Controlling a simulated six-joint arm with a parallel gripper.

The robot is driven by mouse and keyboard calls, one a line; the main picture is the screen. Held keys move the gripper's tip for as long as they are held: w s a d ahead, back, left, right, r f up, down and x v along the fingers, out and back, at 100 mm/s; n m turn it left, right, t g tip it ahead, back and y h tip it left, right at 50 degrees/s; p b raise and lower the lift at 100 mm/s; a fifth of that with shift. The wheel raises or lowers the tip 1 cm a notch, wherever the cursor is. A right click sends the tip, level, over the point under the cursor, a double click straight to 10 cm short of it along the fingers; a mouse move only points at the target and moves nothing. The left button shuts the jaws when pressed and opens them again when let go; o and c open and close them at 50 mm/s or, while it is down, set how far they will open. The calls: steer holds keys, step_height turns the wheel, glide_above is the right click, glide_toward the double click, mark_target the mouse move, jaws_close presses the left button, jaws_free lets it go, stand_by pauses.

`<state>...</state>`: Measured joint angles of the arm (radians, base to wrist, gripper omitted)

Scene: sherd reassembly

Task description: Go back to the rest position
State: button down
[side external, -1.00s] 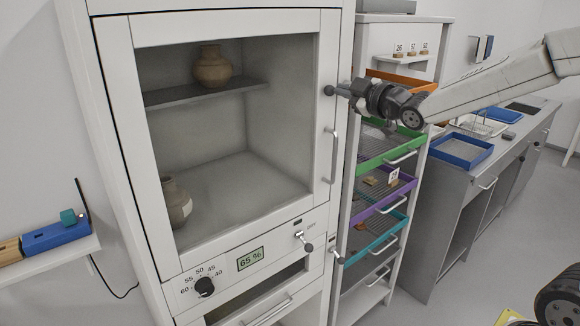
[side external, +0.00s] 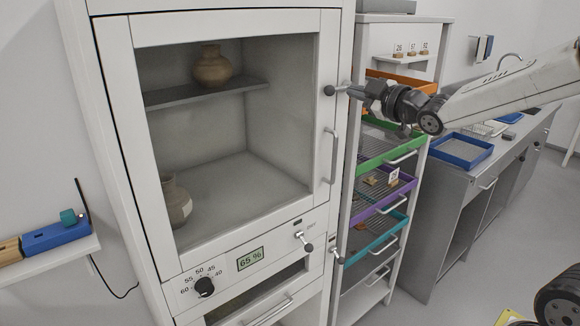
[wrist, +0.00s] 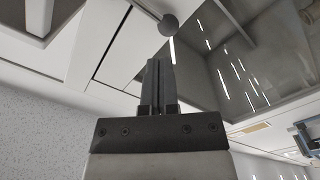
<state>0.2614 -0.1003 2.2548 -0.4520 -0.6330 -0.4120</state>
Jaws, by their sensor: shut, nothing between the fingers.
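My gripper (side external: 355,92) is shut and empty, close to the upper right edge of the cabinet's glass door, at the round dark knob (side external: 329,90). In the wrist view my gripper's fingers (wrist: 157,70) are together, with the knob (wrist: 168,24) beyond their tips and a gap between. The white cabinet (side external: 222,20) has its glass door closed. Inside, one clay pot (side external: 212,68) stands on the shelf and another (side external: 177,203) on the floor, partly hidden by the door frame.
A rack of coloured trays stands right of the cabinet, with a green tray (side external: 385,150) and a purple tray (side external: 385,195) below my wrist. A grey bench with a blue tray (side external: 461,151) is further right. A low shelf (side external: 50,262) is at left.

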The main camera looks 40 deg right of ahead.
steer(key=s+a+f+m+g, duration=0.2)
steer(key=s+f+m+g, duration=0.15)
steer(key=f, duration=0.55)
steer(key=s+a+f+m+g, duration=0.15)
steer(key=f+g, duration=0.25)
steer(key=f, duration=0.4)
steer(key=s+a+f+m+g, duration=0.4)
steer(key=s+f+g, duration=0.4)
steer(key=s+f, duration=0.3)
steer(key=shift+s, duration=1.25)
steer(key=shift+a, duration=0.1)
